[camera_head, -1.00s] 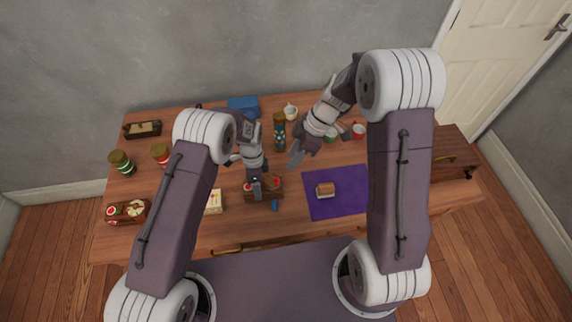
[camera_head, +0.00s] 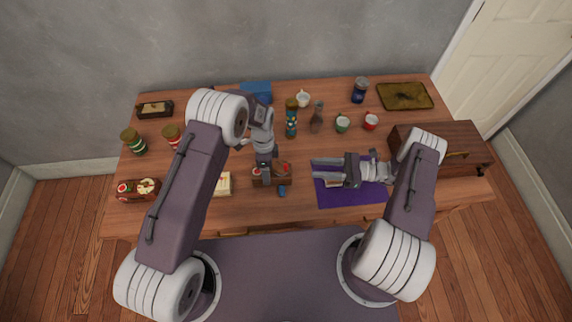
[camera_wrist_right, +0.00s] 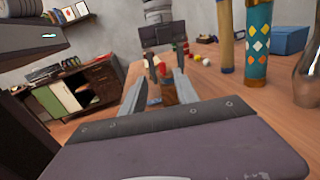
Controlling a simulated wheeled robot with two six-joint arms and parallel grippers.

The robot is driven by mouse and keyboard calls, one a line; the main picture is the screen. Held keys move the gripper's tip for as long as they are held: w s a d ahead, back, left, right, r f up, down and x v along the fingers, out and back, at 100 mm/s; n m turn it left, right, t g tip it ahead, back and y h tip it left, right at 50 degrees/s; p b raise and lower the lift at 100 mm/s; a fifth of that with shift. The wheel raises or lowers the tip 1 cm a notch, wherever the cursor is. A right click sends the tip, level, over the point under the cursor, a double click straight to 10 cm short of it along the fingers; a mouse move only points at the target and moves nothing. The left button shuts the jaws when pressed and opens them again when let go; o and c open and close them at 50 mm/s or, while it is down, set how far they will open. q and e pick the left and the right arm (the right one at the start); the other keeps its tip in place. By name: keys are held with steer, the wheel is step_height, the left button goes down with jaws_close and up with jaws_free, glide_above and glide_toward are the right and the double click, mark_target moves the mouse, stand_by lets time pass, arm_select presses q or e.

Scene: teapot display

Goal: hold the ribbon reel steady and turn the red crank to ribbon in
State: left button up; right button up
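The ribbon reel (camera_head: 260,182) is a small brown wooden piece near the table's front middle. A red part (camera_head: 285,167), apparently the crank, shows at its right side. A small blue piece (camera_head: 282,190) lies just in front. My left gripper (camera_head: 265,177) reaches down onto the reel from behind; its fingertips are at the reel, but their closure is not clear. My right gripper (camera_head: 322,171) is low over the purple mat, pointing left at the reel, apart from it. In the right wrist view its fingers (camera_wrist_right: 160,90) are open, with the reel (camera_wrist_right: 168,92) beyond, between them.
The purple mat (camera_head: 340,199) lies under my right gripper. A patterned cylinder (camera_head: 291,122) and a grey vase (camera_head: 317,120) stand behind. A wooden chest (camera_head: 455,148) is at right. Cake trays and jars fill the left. Table between right gripper and reel is clear.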

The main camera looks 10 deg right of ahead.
mark_target(286, 165)
steer(key=a, duration=0.3)
steer(key=w+a, duration=0.1)
steer(key=a, duration=0.3)
steer(key=w+a, duration=0.1)
steer(key=a, duration=0.3)
steer(key=shift+w+a+f, duration=0.1)
steer(key=shift+a, duration=0.05)
jaws_close()
